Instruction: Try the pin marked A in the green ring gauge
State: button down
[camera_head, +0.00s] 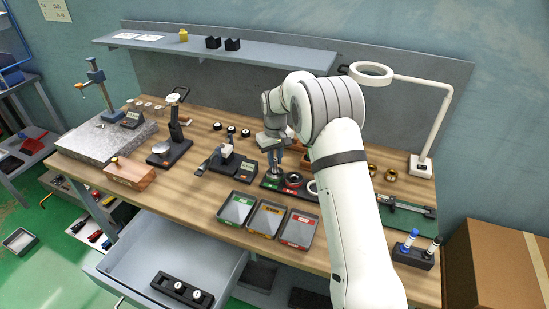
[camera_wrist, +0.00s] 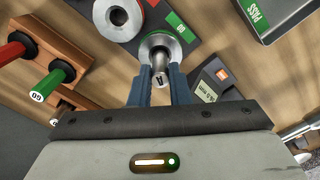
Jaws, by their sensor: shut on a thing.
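My gripper (camera_head: 273,158) points down over the gauge stand on the bench. The green ring gauge (camera_wrist: 152,43), a steel ring with a green edge beside a green GO label, lies directly beyond the pin. The pin lines up with its bore, but I cannot tell how deep it is, or whether it is inside. In the head view my gripper partly hides this ring.
A red ring gauge (camera_wrist: 119,16) sits beside the green one. Green (camera_head: 227,222), yellow (camera_head: 257,230) and red (camera_head: 287,239) trays stand in front. A display device (camera_wrist: 214,82) is close by. Red- and green-handled plug gauges (camera_wrist: 52,80) stand in a wooden block.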

aim_at(275, 159)
jog(key=shift+f+b, duration=0.7)
jog(key=shift+f, duration=0.35)
dwell(1.7)
jog(key=shift+r+p, duration=0.8)
jog(key=shift+r, duration=0.8)
dwell(1.6)
jog(key=shift+r+p, duration=1.4)
jog(key=shift+r, duration=1.05)
